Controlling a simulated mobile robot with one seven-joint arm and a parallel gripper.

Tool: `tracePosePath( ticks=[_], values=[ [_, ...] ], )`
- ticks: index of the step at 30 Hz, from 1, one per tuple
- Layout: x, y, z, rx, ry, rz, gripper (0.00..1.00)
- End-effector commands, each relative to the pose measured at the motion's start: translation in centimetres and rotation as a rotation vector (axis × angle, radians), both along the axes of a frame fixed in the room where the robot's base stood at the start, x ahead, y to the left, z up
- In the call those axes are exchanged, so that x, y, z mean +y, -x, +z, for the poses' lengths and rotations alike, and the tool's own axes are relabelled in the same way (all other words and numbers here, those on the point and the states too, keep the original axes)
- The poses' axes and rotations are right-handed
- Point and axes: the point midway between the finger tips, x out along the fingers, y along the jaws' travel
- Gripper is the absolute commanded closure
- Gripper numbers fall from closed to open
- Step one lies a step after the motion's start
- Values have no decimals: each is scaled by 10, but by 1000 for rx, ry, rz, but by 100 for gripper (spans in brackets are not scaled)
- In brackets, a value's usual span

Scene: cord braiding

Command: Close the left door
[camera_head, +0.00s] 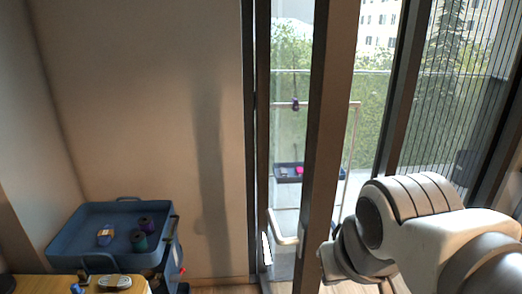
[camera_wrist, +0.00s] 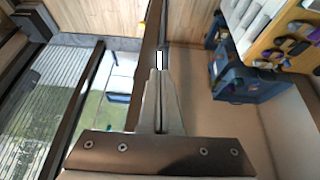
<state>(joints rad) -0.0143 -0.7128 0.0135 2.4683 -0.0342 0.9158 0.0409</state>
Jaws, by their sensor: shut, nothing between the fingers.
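The left door shows in the head view as a tall brown upright (camera_head: 322,150). It stands apart from the dark jamb (camera_head: 256,150) by the wall, and the balcony shows between them. Whether glass fills this space is unclear. In the wrist view a dark brown upright (camera_wrist: 147,50) runs just beside and beyond my fingertips. My gripper (camera_wrist: 159,72) is shut and empty there, its fingers pointing up the picture. Whether the tips touch the upright cannot be told. A small white piece (camera_head: 266,248) shows low near the jamb.
A blue cart (camera_head: 72,228) with spools stands at the left wall; it also shows in the wrist view (camera_wrist: 228,74). A wooden table (camera_head: 118,288) with small items is at the bottom left. Outside are a railing and a dark tray (camera_head: 309,178). Bare wall (camera_head: 150,110) lies left of the jamb.

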Motion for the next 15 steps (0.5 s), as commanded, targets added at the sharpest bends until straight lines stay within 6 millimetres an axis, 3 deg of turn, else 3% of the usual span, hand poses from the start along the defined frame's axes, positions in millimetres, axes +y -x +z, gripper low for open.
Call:
tracePosePath(
  ticks=[8, 15],
  values=[
    [11, -46, 45, 83, 145, -27, 100],
    [36, -97, 79, 98, 277, -62, 100]
  ],
)
